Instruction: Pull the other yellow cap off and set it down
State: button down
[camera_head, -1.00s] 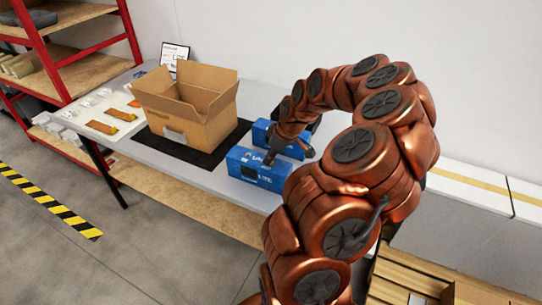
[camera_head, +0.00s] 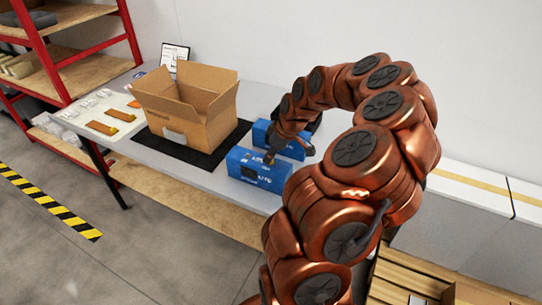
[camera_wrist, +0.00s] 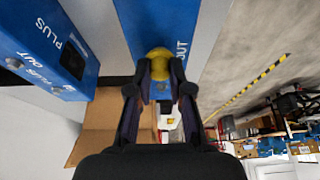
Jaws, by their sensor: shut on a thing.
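A yellow cap (camera_wrist: 159,62) sits between my gripper's fingertips (camera_wrist: 160,74) in the wrist view, against the face of a blue analyser box (camera_wrist: 150,20). My gripper is shut on it. I cannot tell whether the cap is still seated on that box. A second blue box (camera_wrist: 45,45) with a dark window is at the left of the wrist view, with no yellow cap visible on its shown faces. In the head view my gripper (camera_head: 270,157) is at the front blue box (camera_head: 245,169), and the rear blue box (camera_head: 290,148) is partly hidden behind my wrist.
An open cardboard box (camera_head: 190,108) stands on a black mat (camera_head: 170,148) left of the blue boxes. Orange-brown parts (camera_head: 103,127) lie on a white sheet farther left. The table's front edge (camera_head: 190,184) is close to the front blue box.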

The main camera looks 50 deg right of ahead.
jog(key=shift+r, duration=0.2)
jog(key=shift+r, duration=3.35)
